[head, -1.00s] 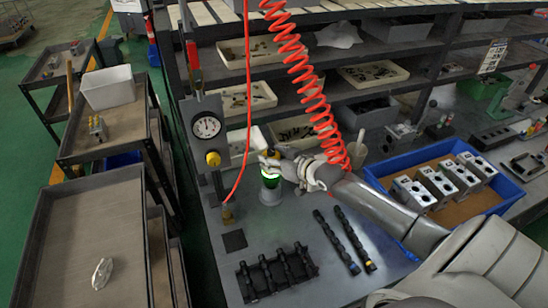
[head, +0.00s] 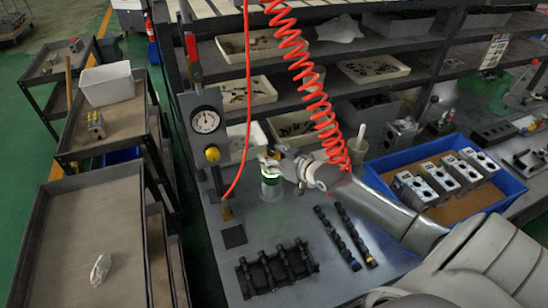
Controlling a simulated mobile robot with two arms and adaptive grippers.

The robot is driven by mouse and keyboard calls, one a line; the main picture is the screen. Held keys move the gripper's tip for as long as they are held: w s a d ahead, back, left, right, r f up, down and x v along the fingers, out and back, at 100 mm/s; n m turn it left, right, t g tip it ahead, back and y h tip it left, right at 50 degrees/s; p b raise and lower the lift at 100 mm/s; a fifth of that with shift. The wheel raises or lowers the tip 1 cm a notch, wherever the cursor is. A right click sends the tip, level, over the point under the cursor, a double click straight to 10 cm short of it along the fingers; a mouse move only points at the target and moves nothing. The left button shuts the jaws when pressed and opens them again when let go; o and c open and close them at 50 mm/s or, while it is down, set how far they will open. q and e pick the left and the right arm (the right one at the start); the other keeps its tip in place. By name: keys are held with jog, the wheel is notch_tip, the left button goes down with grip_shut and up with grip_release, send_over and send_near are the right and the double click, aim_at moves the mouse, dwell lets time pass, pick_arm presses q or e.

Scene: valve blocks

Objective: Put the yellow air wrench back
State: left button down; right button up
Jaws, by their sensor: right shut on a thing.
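My right gripper (head: 270,160) reaches in from the right over the grey bench and is shut on the yellow air wrench (head: 273,153). Only a small yellow and dark part of the wrench shows; my fingers hide most of it. Directly below is a pale, clear-looking upright cylinder (head: 271,187) with a green band near its top, standing on the bench. The gripper is at its top edge; I cannot tell how far the wrench sits inside it. My left gripper is not in view.
A red coiled hose (head: 314,95) hangs beside my right wrist. A gauge panel (head: 206,122) stands left of the gripper. A black rack (head: 277,268) and two dark camshaft-like bars (head: 345,235) lie in front. A blue tray (head: 400,158) of metal blocks (head: 437,180) is right.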

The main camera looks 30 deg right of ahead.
jog(key=shift+w+r, duration=0.1)
jog(key=shift+r, duration=0.05)
jog(key=o, duration=1.4)
jog(key=shift+s+f, duration=0.25)
jog(key=shift+f, duration=0.2)
jog(key=v, duration=1.2)
jog(key=shift+w+r, duration=0.1)
jog(key=shift+r, duration=0.25)
